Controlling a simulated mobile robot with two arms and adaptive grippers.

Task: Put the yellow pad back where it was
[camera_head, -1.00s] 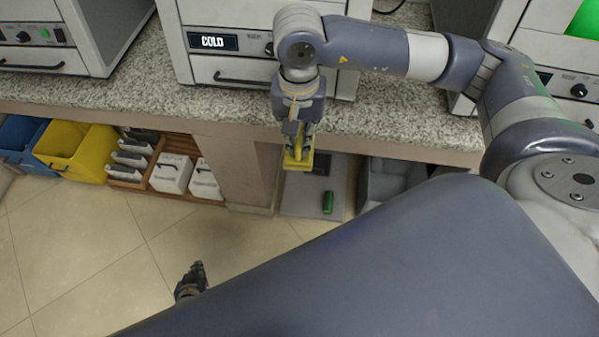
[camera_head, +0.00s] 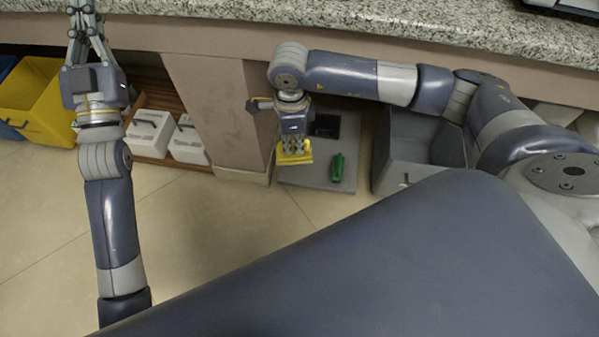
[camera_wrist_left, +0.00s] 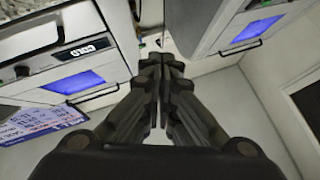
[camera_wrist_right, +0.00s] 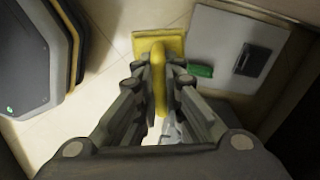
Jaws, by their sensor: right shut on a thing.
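The yellow pad (camera_head: 296,158) has a raised yellow handle, seen from above in the right wrist view (camera_wrist_right: 158,45). My right gripper (camera_head: 294,146) is shut on that handle. It holds the pad below the counter's front edge, at the left side of a grey board (camera_head: 310,178) as seen in the head view. The board bears a green block (camera_head: 337,167) and a dark square (camera_head: 326,125). I cannot tell whether the pad touches the board. My left gripper (camera_head: 82,12) points up at the counter's edge. Its fingers meet, empty, in the left wrist view (camera_wrist_left: 160,68).
A pillar (camera_head: 216,110) stands left of the board, and a grey bin (camera_head: 400,178) stands right of it. White boxes (camera_head: 187,145) and a yellow bin (camera_head: 40,100) are further left. The tiled floor (camera_head: 220,230) in front is clear.

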